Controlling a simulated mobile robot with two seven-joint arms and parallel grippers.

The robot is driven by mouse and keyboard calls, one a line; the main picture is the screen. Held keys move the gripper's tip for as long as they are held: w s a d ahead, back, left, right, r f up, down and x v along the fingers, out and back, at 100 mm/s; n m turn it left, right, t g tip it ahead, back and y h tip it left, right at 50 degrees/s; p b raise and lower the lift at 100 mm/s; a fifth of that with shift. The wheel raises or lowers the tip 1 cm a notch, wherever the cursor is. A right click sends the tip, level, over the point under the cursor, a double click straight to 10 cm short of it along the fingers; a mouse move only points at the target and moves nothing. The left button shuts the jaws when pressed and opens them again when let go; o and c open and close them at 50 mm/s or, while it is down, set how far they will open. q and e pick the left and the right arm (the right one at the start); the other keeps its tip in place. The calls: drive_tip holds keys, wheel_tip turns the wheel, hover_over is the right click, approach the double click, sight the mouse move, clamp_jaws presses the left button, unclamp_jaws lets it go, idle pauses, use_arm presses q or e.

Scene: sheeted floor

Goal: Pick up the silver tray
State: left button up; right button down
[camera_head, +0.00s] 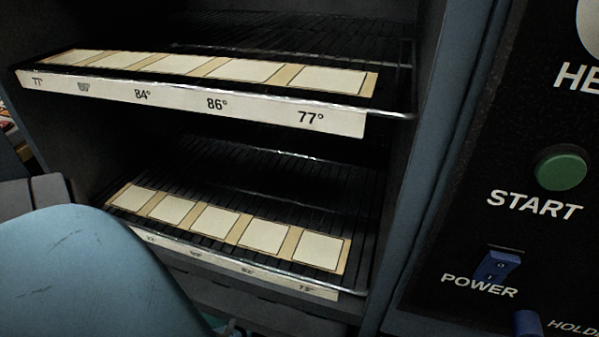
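I cannot make out a silver tray in the head view. An open dark cabinet holds an upper wire rack (290,38) and a lower wire rack (265,172). The upper rack carries a row of pale square cards on a tan strip (378,83), with a white label strip (262,110) marked in degrees along its front. The lower rack carries a similar card strip (343,262) and label strip. Neither of my grippers is in view.
A dark control panel on the right has a green START button (561,168), a blue POWER switch (497,266) and another blue control (527,323). A blue-grey cabinet edge (425,150) stands between panel and racks. A rounded light-blue surface fills the lower left.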

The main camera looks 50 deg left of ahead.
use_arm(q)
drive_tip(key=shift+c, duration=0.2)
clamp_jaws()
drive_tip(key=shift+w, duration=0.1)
